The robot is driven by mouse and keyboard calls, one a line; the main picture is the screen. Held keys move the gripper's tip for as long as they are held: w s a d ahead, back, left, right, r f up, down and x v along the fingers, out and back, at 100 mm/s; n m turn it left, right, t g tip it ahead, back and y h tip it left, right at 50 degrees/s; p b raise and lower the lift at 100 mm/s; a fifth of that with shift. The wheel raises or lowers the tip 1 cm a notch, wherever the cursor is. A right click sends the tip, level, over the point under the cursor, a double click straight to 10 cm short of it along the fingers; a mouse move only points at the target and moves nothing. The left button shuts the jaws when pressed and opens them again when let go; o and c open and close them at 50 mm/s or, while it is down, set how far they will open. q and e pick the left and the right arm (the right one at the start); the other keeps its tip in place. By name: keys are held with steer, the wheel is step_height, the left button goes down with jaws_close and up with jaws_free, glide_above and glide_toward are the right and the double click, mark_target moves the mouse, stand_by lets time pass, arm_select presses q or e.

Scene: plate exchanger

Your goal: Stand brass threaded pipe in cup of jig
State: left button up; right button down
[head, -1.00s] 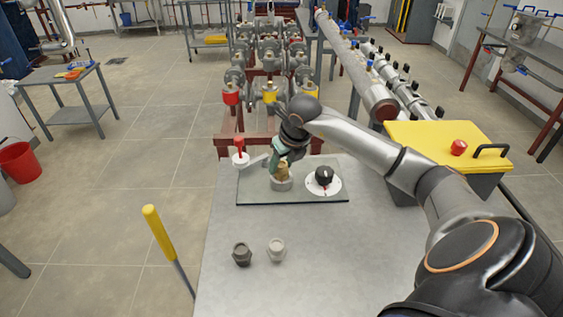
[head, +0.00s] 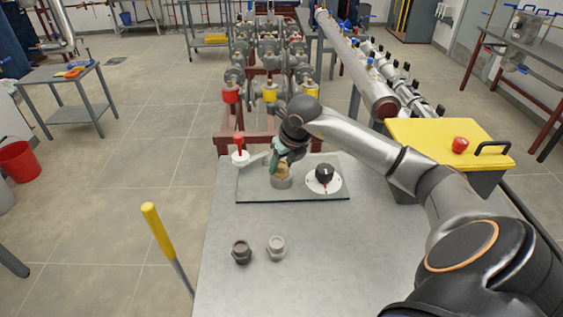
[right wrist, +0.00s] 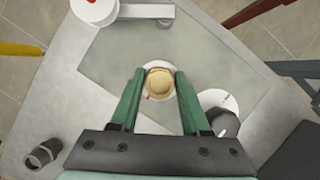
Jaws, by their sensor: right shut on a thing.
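The brass threaded pipe (head: 284,172) is between the green fingers of my right gripper (head: 279,163), which is shut on it. The pipe is at the mouth of the jig's grey cup (head: 281,183), and the fingers hide part of it. In the right wrist view the pipe (right wrist: 159,82) is seen end-on between the fingertips, with the pale cup rim (right wrist: 147,96) around it. How deep it sits in the cup cannot be told. The jig's glassy base plate (head: 255,192) lies on the grey table. My left gripper is not in view.
On the plate are a red-handled post (head: 239,152) at left and a black knob on a white dial (head: 324,177) at right. A dark fitting (head: 241,252) and a light fitting (head: 276,248) stand nearer. A yellow-lidded box (head: 440,142) is at right.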

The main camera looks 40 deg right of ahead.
steer(key=shift+f, duration=0.1)
steer(key=shift+c, duration=1.5)
jaws_free()
steer(key=v, duration=1.2)
steer(key=shift+r+b, duration=0.25)
steer(key=shift+b, duration=0.05)
steer(key=shift+s+f, duration=0.1)
steer(key=shift+s, duration=0.1)
